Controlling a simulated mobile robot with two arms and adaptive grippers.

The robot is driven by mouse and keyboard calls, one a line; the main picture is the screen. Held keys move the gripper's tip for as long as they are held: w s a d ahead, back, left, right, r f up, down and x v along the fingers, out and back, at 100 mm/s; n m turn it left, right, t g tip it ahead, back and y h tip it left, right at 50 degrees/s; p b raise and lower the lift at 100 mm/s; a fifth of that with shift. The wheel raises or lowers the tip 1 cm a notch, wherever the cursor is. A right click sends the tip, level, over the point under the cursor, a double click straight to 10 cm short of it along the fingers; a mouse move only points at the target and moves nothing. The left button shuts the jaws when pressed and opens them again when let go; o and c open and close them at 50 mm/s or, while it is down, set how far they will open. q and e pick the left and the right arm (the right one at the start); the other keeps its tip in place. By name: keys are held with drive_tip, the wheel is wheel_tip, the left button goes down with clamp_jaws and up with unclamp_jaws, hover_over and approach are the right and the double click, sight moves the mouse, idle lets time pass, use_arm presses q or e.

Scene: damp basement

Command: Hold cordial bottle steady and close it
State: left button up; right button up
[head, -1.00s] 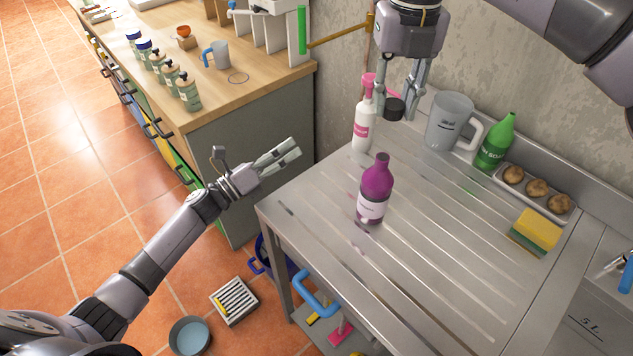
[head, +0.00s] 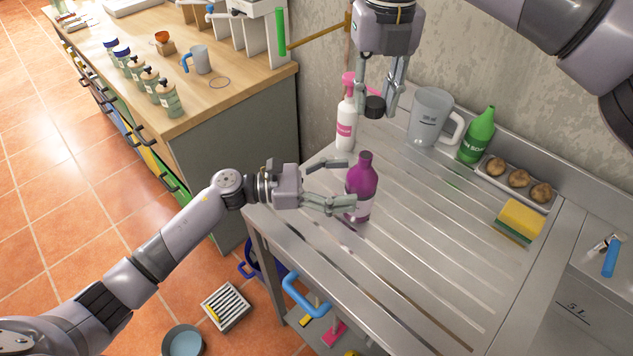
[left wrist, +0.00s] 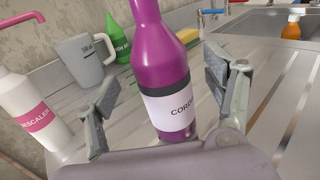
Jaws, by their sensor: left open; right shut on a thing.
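The purple cordial bottle (head: 362,183) stands upright on the metal draining board (head: 420,255), its neck without a cap. It also shows in the left wrist view (left wrist: 162,75), with its white label facing the camera. My left gripper (head: 346,182) is open at the bottle, one finger on each side; in the left wrist view (left wrist: 165,90) gaps show between the fingers and the bottle. My right gripper (head: 376,103) is shut on a dark cap (head: 375,107), held above the board, behind and above the bottle.
Behind stand a white descaler bottle (head: 346,125) with a pink top, a measuring jug (head: 428,117) and a green bottle (head: 478,138). A tray of potatoes (head: 518,179) and a sponge (head: 520,219) lie to the right. The board's front is clear.

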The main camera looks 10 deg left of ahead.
use_arm(q)
drive_tip(key=shift+x, duration=2.05)
drive_tip(key=c, duration=1.7)
use_arm(e)
hover_over(366, 155)
wheel_tip(366, 155, down, 6)
drive_tip(key=shift+f, duration=0.2)
